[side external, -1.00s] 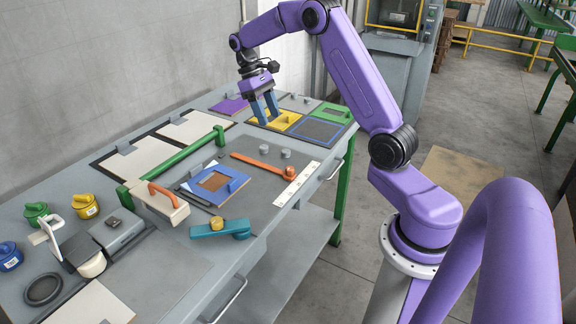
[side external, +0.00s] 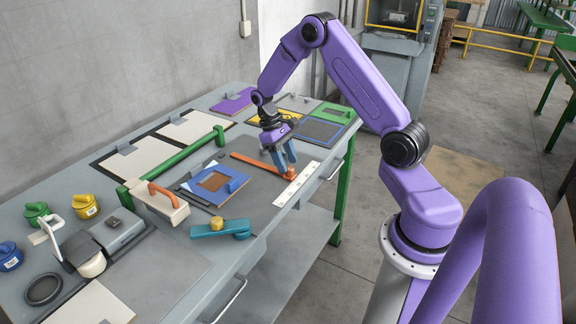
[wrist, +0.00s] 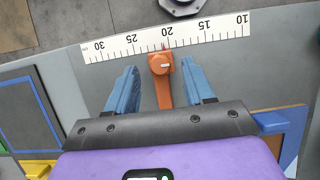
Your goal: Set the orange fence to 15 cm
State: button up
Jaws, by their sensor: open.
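The orange fence (side external: 248,160) lies across the grey board on the bench. My gripper (side external: 285,168) is open over the knob end of the fence. In the wrist view its blue fingers (wrist: 158,72) stand on either side of the knob, with gaps. In the side view the fingers hide the knob.
A blue frame (side external: 230,178) lies left of the fence, with a teal piece (side external: 222,231) in front. Yellow, green and purple (side external: 232,103) panels lie behind.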

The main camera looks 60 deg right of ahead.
jog(key=shift+x, duration=1.05)
grip_shut()
jog(key=shift+a, duration=2.9)
grip_release()
